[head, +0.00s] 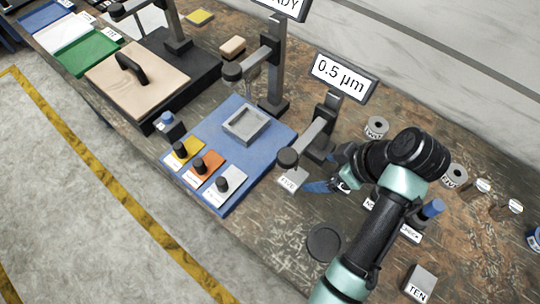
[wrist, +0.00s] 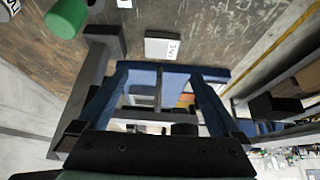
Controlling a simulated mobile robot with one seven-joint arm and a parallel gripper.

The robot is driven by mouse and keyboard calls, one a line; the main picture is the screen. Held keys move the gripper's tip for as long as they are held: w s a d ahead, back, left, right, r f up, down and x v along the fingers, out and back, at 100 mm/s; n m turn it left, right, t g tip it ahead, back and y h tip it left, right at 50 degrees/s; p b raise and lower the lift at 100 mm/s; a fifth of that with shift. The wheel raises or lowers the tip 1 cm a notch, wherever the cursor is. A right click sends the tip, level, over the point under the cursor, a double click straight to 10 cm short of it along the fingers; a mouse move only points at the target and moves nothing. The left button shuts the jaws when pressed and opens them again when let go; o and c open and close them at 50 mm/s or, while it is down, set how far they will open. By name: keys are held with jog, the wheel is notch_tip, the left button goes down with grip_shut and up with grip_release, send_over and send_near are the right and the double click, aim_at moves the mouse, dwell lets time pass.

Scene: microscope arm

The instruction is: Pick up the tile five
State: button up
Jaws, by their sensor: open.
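The tile five (head: 290,181) is a small pale block with FIVE on its front face, on the brown worktop near the right edge of the blue mat. In the wrist view it is the pale tile (wrist: 163,46) just beyond the fingertips, its lettering turned sideways. My gripper (head: 322,187) has blue fingers and is just right of the tile, low over the worktop. In the wrist view my gripper (wrist: 158,72) is open, with nothing held between its fingers. The arm hides part of the gripper in the head view.
A dark stand (head: 322,140) with a 0.5 µm display (head: 342,76) rises close behind the tile. The blue mat (head: 243,183) holds a grey square fixture (head: 246,125) and several knobbed coloured plates. A tile marked TEN (head: 420,283) and a dark disc (head: 324,243) lie nearer the front.

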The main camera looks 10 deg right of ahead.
send_near(293, 177)
jog(key=x, duration=0.3)
jog(key=shift+s+d+f, duration=0.1)
jog(key=shift+s+f, duration=0.1)
jog(key=shift+s, duration=0.1)
jog(key=shift+w+x, duration=0.25)
jog(key=shift+x, duration=2.5)
jog(key=shift+r, duration=0.15)
grip_shut()
jog(key=shift+r, duration=0.1)
